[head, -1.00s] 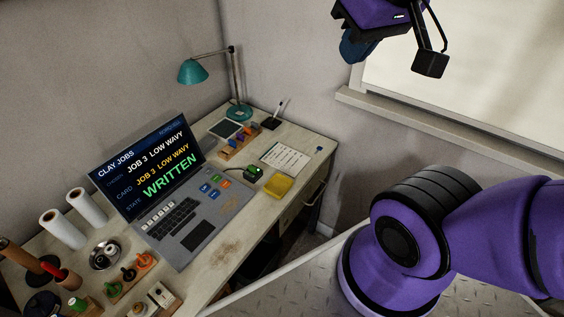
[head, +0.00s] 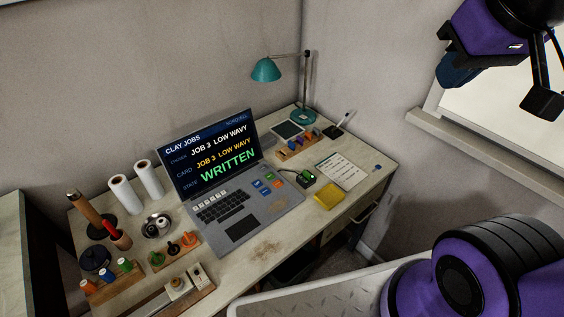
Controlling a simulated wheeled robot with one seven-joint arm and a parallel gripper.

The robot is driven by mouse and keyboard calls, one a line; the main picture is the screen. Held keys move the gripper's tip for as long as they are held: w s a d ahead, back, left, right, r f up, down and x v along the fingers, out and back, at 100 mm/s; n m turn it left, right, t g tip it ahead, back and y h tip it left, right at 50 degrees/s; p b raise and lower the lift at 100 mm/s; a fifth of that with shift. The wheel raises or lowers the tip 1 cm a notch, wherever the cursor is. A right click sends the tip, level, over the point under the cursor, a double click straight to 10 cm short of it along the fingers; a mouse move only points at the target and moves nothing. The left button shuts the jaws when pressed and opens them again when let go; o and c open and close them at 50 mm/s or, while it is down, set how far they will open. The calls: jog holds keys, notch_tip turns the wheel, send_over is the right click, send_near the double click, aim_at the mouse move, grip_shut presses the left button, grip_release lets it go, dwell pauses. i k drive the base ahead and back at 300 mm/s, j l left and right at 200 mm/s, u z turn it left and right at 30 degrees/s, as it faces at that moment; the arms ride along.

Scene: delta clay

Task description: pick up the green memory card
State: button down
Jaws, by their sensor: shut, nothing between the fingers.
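A small green piece (head: 308,175), which looks like the green memory card, sits in a small black reader (head: 303,182) on the desk, just right of the laptop (head: 238,222). How far it is inserted is too small to tell. The laptop screen reads "JOB 3 LOW WAVY" and "WRITTEN". My gripper (head: 457,76) is at the top right, high above and well away from the card. It is shut and empty; its fingers are only partly visible.
A yellow block (head: 329,195) and a written sheet (head: 341,171) lie right of the reader. Behind are a rack of coloured pieces (head: 298,143) and a teal lamp (head: 267,70). Clay tools, rolls and spools crowd the desk's left. The desk (head: 285,235) is clear in front of the laptop.

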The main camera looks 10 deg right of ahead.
aim_at(306, 174)
jog(key=u, duration=3.4)
jog(key=z, duration=3.4)
jog(key=i+l+z, duration=0.25)
jog(key=i+l, duration=0.2)
